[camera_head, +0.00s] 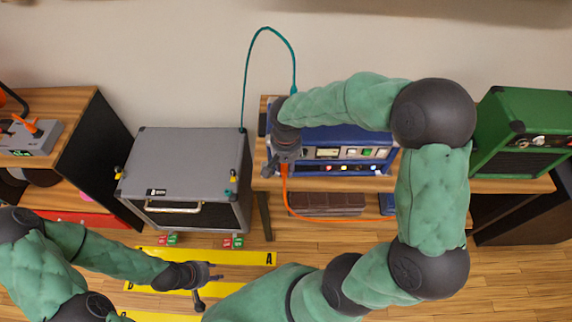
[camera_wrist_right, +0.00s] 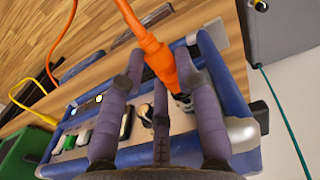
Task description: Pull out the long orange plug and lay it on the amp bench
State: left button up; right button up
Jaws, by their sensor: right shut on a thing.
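The long orange plug (camera_wrist_right: 158,58) lies between the fingers of my right gripper (camera_wrist_right: 165,80) in the right wrist view. Its silver end points toward the panel of the blue amp (camera_wrist_right: 215,80); fingers partly hide it, and I cannot tell whether it sits in a jack. In the head view, my right gripper (camera_head: 286,162) is at the left end of the blue amp (camera_head: 355,137), with the orange cable (camera_head: 292,207) hanging below. The amp bench (camera_head: 430,185) has a wooden top. My left gripper (camera_head: 207,284) is empty and open, low over the floor.
A grey amp (camera_head: 190,155) stands left of the bench, with a teal cable (camera_head: 248,62) arching from it. A green amp (camera_head: 525,130) stands at the bench's right end. Yellow floor strips (camera_head: 255,258) lie below. The bench's front strip has bare wood.

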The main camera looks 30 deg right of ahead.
grip_shut()
jog(key=shift+s+a, duration=0.15)
dwell(0.4)
jog(key=shift+s+a+f, duration=0.1)
jog(key=shift+s+a, duration=0.35)
jog(key=shift+s, duration=0.4)
jog(key=shift+s+a+f, duration=0.1)
jog(key=shift+s+a, duration=0.35)
jog(key=shift+s, duration=0.35)
